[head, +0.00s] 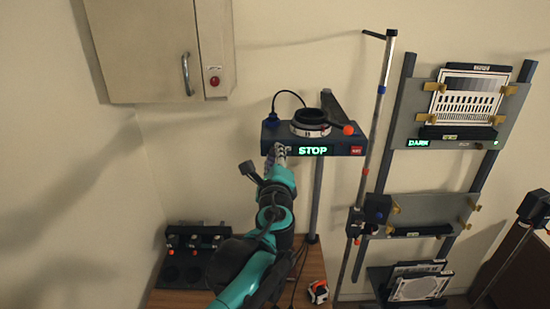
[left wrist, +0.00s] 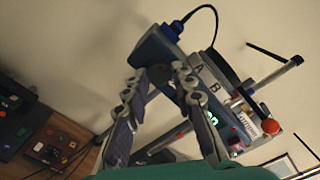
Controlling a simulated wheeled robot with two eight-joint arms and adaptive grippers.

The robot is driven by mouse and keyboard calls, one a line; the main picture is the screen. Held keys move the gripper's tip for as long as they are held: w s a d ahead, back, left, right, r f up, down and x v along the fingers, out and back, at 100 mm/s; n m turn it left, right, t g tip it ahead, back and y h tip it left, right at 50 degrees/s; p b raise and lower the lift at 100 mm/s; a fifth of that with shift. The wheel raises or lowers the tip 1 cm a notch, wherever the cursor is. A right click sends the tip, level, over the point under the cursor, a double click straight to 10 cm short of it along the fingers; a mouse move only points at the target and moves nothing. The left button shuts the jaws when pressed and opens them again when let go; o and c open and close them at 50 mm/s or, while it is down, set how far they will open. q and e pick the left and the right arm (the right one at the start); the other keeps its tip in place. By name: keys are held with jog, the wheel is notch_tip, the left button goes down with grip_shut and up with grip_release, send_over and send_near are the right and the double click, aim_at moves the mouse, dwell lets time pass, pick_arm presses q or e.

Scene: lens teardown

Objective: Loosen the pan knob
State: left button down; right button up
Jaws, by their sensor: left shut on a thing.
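The dark motor box (head: 345,148) with a lit green STOP sign carries a lens ring (head: 310,122) on top. My left gripper (head: 277,152) is at the left part of the box's front face. In the left wrist view its two fingers (left wrist: 160,76) reach the near end of the box (left wrist: 158,50). They are shut on a small part there, taken as the pan knob, which the fingers mostly hide. An orange-red knob (head: 348,130) sticks out at the box's right; it also shows in the left wrist view (left wrist: 265,107). My right gripper is not in view.
A vertical pole (head: 378,120) stands right of the box, with a chart stand (head: 460,130) beyond it. A wall cabinet (head: 150,50) hangs at upper left. A dark tray of small parts (head: 190,255) lies low at left. A blue-plugged cable (head: 290,93) loops behind the box.

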pick_arm(q)
jog(key=shift+r+n+b, duration=0.1)
jog(key=shift+n+b, duration=0.5)
jog(key=shift+n, duration=7.1)
jog(key=c, duration=1.3)
grip_release()
jog(key=shift+w, duration=0.1)
jog(key=shift+o, duration=0.2)
jog(key=s, duration=1.2)
